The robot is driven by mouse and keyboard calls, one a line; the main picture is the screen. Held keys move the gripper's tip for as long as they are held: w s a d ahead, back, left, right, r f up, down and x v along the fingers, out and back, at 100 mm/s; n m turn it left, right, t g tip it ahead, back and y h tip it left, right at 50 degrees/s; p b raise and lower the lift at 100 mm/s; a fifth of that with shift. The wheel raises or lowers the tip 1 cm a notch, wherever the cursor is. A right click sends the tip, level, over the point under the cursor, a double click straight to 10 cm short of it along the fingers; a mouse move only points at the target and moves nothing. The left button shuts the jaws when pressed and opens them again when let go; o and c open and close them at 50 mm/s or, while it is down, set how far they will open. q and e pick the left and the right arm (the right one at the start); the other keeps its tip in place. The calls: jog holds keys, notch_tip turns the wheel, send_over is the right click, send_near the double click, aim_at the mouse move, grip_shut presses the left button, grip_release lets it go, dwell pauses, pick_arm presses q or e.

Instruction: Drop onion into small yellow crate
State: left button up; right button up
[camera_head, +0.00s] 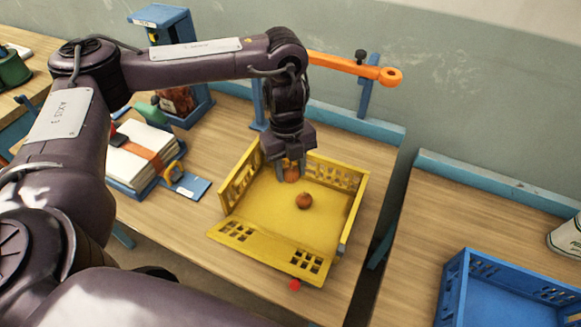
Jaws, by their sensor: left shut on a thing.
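The small yellow crate (325,226) stands on the wooden table, its near side wall folded down or lying low toward me. My left gripper (291,172) points down inside the far part of the crate, shut on a brown onion (292,174). The fingers partly hide this onion, and I cannot tell whether it touches the crate floor. A second brown onion (304,201) lies on the crate floor just to the right and nearer. My right gripper is not in view.
A blue stand (172,50) and an orange arm (345,67) are behind. A small red object (294,286) lies by the crate's near edge. A blue crate (453,290) stands on the right table.

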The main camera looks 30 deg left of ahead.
pick_arm(q)
jog(key=o, duration=0.8)
jog(key=shift+o, duration=1)
jog(key=shift+w+a+r+p, duration=0.15)
jog(key=shift+r+p, duration=0.1)
jog(key=shift+r, duration=1.05)
jog(key=shift+w+a+r+p, duration=0.15)
jog(key=shift+r+p, duration=0.1)
jog(key=shift+r, duration=1.05)
jog(key=shift+w+a+r+p, duration=0.15)
jog(key=shift+r+p, duration=0.1)
jog(key=shift+r, duration=1.05)
jog(key=shift+s, duration=0.1)
